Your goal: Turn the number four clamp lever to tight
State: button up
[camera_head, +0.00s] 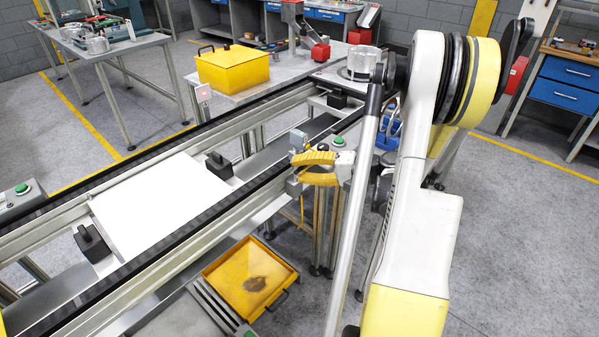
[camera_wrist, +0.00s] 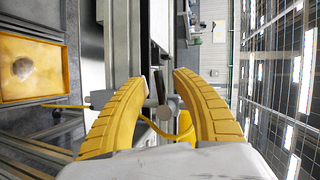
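My gripper (camera_head: 298,168) has two yellow ribbed fingers and is beside the near conveyor rail in the head view. In the wrist view my gripper (camera_wrist: 160,78) has its fingertips apart. A small grey cylindrical part (camera_wrist: 168,108) shows between the fingers; I cannot tell if they touch it. No number four mark is legible, and I cannot tell which part is the clamp lever. A grey sensor-like part (camera_head: 298,140) is at the rail just behind the fingers in the head view. Black clamp-like blocks stand at the white plate's left end (camera_head: 91,243) and right end (camera_head: 219,166).
The conveyor's near rail (camera_head: 190,248) runs close to my gripper. A yellow tray (camera_head: 228,268) is below it, also in the wrist view (camera_wrist: 28,92). A closed yellow box (camera_head: 233,68) stands on a table behind.

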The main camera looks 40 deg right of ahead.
jog(key=shift+w, duration=0.1)
grip_shut()
dwell(0.3)
jog(key=shift+f+n+g+h, duration=0.45)
jog(key=shift+n+h, duration=0.35)
jog(key=shift+n, duration=0.2)
jog(key=shift+w+d+f+n+t+h+b, duration=0.1)
jog(key=shift+d+f+n+h+b, duration=0.4)
jog(key=shift+n+h, duration=0.75)
jog(key=shift+s+d+f+n+t+h+b, duration=0.1)
jog(key=shift+d+f+n+h+b, duration=0.1)
jog(key=shift+d+n+h+b, duration=0.85)
jog(key=shift+w+d+f+n+t+h+b, duration=0.15)
jog(key=shift+f+n+h+b, duration=0.25)
jog(key=shift+n+h, duration=1.1)
jog(key=shift+r+n+y, duration=0.1)
jog(key=shift+n+y, duration=0.2)
jog(key=shift+n, duration=0.1)
